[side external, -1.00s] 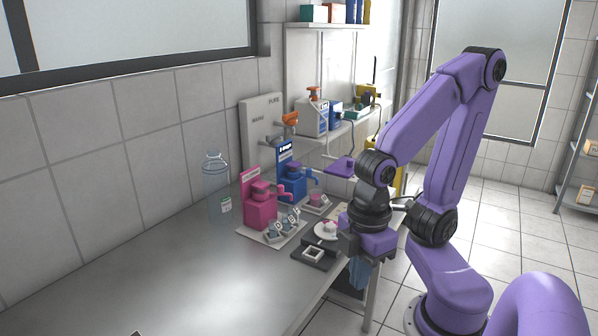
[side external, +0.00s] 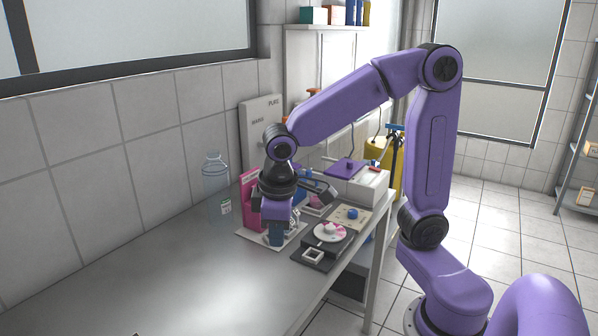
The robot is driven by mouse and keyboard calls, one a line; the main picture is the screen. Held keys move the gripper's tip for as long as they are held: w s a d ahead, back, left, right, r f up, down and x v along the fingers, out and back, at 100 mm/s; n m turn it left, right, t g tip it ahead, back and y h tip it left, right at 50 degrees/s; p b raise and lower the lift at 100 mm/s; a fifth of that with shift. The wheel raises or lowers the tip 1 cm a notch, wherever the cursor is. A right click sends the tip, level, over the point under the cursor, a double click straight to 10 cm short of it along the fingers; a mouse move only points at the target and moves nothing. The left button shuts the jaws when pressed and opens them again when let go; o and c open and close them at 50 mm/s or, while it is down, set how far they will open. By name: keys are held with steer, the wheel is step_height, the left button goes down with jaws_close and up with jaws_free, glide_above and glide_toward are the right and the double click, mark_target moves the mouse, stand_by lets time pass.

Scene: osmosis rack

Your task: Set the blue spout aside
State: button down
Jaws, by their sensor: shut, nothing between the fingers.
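My gripper (side external: 276,238) points down with its fingers shut and nothing in them. It is in front of the pink dispenser (side external: 247,190), over or close to the pale mat at its foot; the exact height is hard to tell. A small blue piece, seemingly the blue spout (side external: 307,173), shows just right of my wrist, behind it. Most of the blue dispenser behind is hidden by my arm. The pink dispenser's own spout is hidden too.
A dark tray (side external: 308,254) with a pink-and-white disc (side external: 331,232) and a white square frame (side external: 313,256) lies right of my gripper. A tan plate with a blue knob (side external: 352,214) is behind it. A clear bottle (side external: 215,187) stands left. The steel table (side external: 200,285) is bare at front left.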

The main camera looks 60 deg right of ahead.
steer(key=w+d+m+h, duration=0.2)
steer(key=w+d+m, duration=0.2)
steer(key=w+d, duration=0.4)
steer(key=w+d+m+h, duration=0.1)
steer(key=w+d+m, duration=0.35)
steer(key=w, duration=0.55)
steer(key=w+d+m+h, duration=0.2)
steer(key=w+d+m, duration=0.25)
steer(key=d, duration=0.75)
steer(key=m+g+h, duration=0.1)
steer(key=m+g, duration=0.1)
steer(key=m, duration=0.1)
glide_toward(304, 177)
steer(key=v, duration=0.4)
steer(key=shift+w+a+r, duration=0.2)
steer(key=shift+a, duration=0.15)
steer(key=x, duration=1)
steer(key=shift+s+d, duration=0.1)
steer(key=shift+s, duration=0.05)
